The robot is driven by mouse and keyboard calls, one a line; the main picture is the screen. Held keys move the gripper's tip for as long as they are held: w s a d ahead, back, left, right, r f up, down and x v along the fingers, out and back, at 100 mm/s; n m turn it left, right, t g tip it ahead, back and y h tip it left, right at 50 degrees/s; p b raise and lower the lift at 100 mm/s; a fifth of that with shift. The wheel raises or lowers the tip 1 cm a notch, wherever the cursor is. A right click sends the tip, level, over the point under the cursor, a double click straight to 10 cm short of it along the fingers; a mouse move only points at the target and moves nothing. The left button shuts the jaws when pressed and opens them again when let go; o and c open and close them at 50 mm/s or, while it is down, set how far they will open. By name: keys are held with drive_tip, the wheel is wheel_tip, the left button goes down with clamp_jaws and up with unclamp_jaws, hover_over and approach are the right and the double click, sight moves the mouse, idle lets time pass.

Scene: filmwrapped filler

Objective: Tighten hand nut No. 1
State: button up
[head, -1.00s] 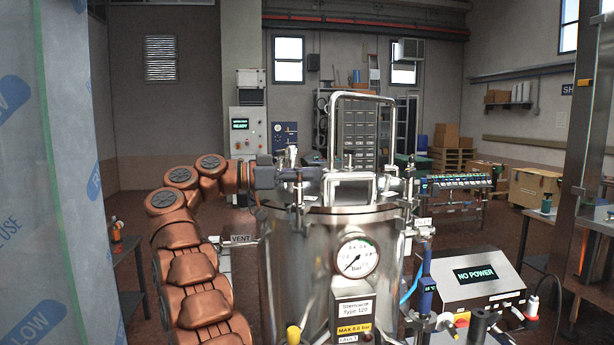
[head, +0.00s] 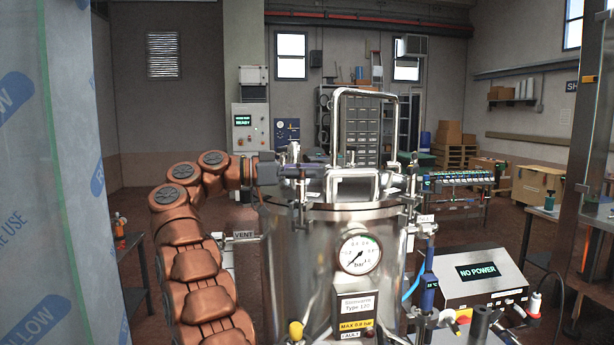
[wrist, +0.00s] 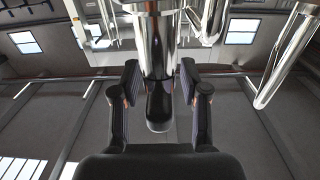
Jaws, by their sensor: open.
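A steel pressure vessel (head: 300,255) with a round gauge (head: 359,255) stands in front of me. Metal clamp fittings and a tall handle frame (head: 366,92) are on its lid. My gripper (head: 308,172) reaches in from the left at the near left part of the lid rim. In the wrist view my gripper (wrist: 160,80) is open, a finger on each side of a polished steel post (wrist: 157,45) with a dark rounded end (wrist: 158,108). Gaps show beside the post. I cannot tell whether this is hand nut No. 1; no number is readable.
A translucent film-wrapped panel (head: 45,180) fills the left edge. In the wrist view a bent steel bar (wrist: 285,60) passes at the right.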

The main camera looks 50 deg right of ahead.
drive_tip(key=shift+w+d+n+t+h, duration=0.1)
drive_tip(key=shift+n+t+h, duration=0.7)
drive_tip(key=shift+t, duration=0.5)
drive_tip(key=shift+w+d+n+t+h, duration=0.1)
drive_tip(key=shift+n+t+h, duration=0.5)
drive_tip(key=shift+n+t, duration=0.55)
drive_tip(key=shift+w+n+t, duration=0.1)
drive_tip(key=shift+n+t, duration=0.35)
drive_tip(key=shift+t, duration=0.4)
drive_tip(key=shift+t+h, duration=0.3)
